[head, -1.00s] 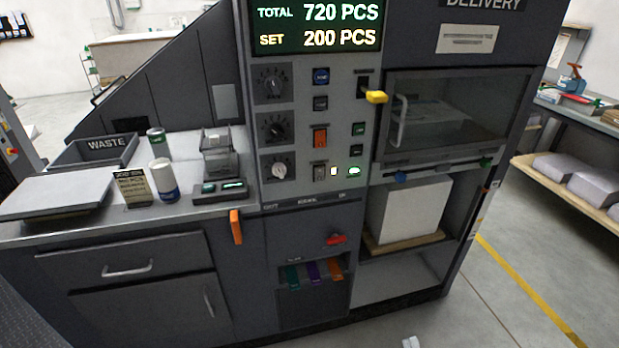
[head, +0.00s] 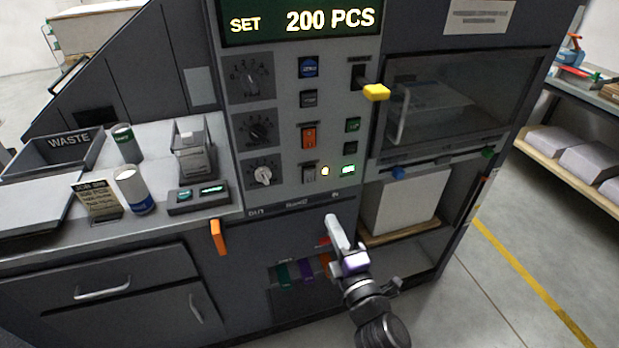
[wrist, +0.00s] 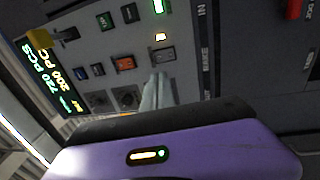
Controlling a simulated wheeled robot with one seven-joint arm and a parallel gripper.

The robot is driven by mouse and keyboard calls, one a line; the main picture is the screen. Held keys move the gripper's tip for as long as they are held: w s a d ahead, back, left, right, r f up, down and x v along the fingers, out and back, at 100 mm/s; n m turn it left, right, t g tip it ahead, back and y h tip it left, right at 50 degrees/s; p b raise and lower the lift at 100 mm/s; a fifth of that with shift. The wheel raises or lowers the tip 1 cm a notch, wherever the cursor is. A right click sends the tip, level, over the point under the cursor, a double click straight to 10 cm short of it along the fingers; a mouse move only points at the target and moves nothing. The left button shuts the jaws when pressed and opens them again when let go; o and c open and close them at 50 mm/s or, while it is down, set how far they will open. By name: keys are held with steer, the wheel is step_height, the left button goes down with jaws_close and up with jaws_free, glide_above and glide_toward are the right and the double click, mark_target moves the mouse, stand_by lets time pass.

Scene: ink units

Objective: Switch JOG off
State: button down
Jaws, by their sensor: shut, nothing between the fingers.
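The control panel (head: 275,110) has an orange rocker switch (head: 308,136) with a grey rocker (head: 308,173) below it. I cannot read which one is labelled JOG. Beside the grey rocker a small yellow-white lamp (head: 325,171) and a green lamp (head: 348,171) are lit. My gripper (head: 333,219) is below the panel, its pale fingers shut and empty, pointing up toward the switches. In the wrist view the fingers (wrist: 157,82) appear below the grey rocker (wrist: 139,54) and the orange rocker (wrist: 125,63); I cannot tell whether they touch anything.
A yellow-handled lever (head: 376,92) juts out right of the switches. Dials (head: 262,175) sit to their left. An orange handle (head: 218,237) sticks out from the counter edge. Coloured levers (head: 307,272) are low, partly behind my arm. A tinted window (head: 455,105) is at right.

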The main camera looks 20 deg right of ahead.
mark_target(310, 173)
steer(key=shift+w, duration=0.15)
steer(key=w+b, duration=0.1)
steer(key=w, duration=0.3)
steer(key=w+r+b, duration=0.1)
steer(key=w, duration=0.4)
steer(key=w+b, duration=0.1)
steer(key=w, duration=0.3)
steer(key=shift+w+r, duration=0.2)
steer(key=shift+r, duration=0.15)
steer(key=shift+w, duration=0.1)
steer(key=shift+r, duration=0.1)
